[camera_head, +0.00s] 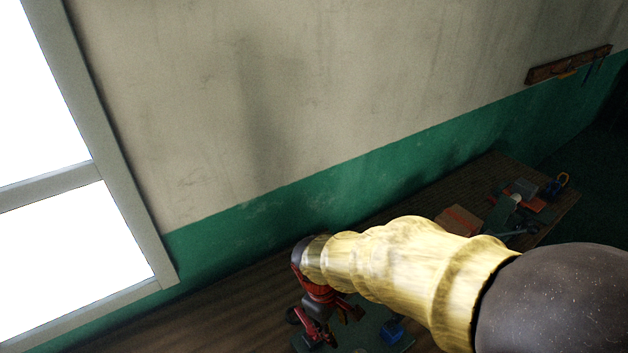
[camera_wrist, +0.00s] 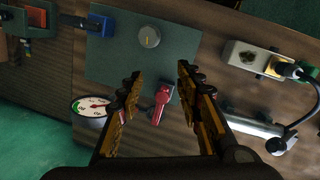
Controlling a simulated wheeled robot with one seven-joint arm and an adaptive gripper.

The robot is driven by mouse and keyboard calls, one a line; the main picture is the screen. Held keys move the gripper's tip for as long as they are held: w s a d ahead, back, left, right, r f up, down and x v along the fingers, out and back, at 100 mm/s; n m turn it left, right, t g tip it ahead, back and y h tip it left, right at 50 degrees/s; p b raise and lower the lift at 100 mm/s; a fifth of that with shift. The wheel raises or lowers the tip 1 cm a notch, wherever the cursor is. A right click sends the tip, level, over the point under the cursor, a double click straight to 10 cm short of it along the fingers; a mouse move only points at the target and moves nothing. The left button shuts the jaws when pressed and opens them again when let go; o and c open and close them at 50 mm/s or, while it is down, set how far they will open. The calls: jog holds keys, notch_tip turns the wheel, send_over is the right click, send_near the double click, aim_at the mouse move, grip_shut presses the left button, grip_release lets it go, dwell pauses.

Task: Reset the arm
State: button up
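My gripper (camera_wrist: 157,74) shows in the wrist view with its two yellow-and-black fingers spread apart and nothing held between them. Below the gap a small red-handled item (camera_wrist: 161,97) lies at the edge of a dark green mat (camera_wrist: 110,62); whether a finger touches it I cannot tell. In the head view my brass-coloured arm reaches left across the picture, its red and dark end low over the wooden workbench (camera_head: 225,310).
The wrist view shows a round knob (camera_wrist: 149,36), a dial gauge (camera_wrist: 92,106), a power strip (camera_wrist: 252,58) with a black cable, and a metal cylinder (camera_wrist: 242,122). In the head view a cardboard box (camera_head: 460,220) stands behind my arm, beside the wall.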

jog(key=s+d+r+m+t+y+b, duration=0.1)
jog(key=s+d+r+m+t+b, duration=0.1)
jog(key=s+d+r+m+b, duration=0.2)
jog(key=s+d+r+m+t+y+b, duration=0.1)
jog(key=s+d+r+m+t+b, duration=0.2)
jog(key=d, duration=0.7)
notch_tip(320, 180, up, 3)
jog(key=s+m+b, duration=0.2)
jog(key=m+b, duration=0.1)
jog(key=shift+s+f+t, duration=0.2)
jog(key=shift+s+t, duration=0.1)
jog(key=shift+s, duration=0.05)
